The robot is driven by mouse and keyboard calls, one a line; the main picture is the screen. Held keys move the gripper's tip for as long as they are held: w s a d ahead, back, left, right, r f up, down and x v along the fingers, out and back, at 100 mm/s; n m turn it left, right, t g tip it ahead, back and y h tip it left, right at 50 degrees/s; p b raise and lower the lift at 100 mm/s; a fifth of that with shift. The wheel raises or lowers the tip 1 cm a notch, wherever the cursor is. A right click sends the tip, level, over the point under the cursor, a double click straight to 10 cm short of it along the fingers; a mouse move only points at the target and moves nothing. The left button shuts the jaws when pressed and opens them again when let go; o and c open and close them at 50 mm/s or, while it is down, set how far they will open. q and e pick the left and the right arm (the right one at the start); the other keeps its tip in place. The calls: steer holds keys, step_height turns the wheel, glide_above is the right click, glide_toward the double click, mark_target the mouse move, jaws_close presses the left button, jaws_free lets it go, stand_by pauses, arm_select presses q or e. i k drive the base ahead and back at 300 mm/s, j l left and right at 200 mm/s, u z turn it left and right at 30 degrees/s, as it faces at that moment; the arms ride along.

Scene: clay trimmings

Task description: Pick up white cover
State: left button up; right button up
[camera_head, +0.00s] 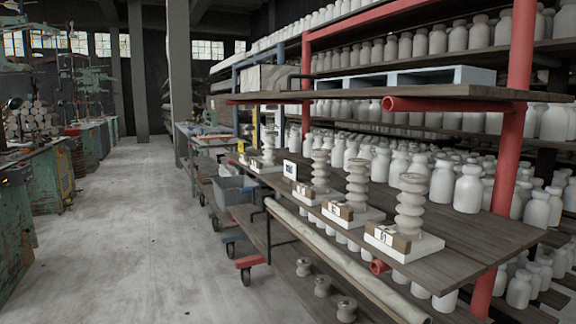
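I cannot tell for sure which thing is the white cover. A small white block with dark marks (290,170) stands on the wooden shelf (465,232) at the right. A pale blue-white pallet-like frame (460,75) lies on the upper board. Ribbed clay pieces stand on white square bases along the shelf's front edge, the nearest ribbed piece (411,205) at the right, with a small labelled block (388,237) beside it. Neither of my grippers is in view, and nothing is seen being held.
Many white bottle-shaped pieces (468,190) crowd the racks. Red posts (510,120) and a long pale roll (345,262) edge the near rack. A grey bin (236,190) and carts stand farther back. Green machines (45,195) line the left. The concrete aisle (140,240) is clear.

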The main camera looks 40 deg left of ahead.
mark_target(264, 77)
steer(key=u, duration=1.55)
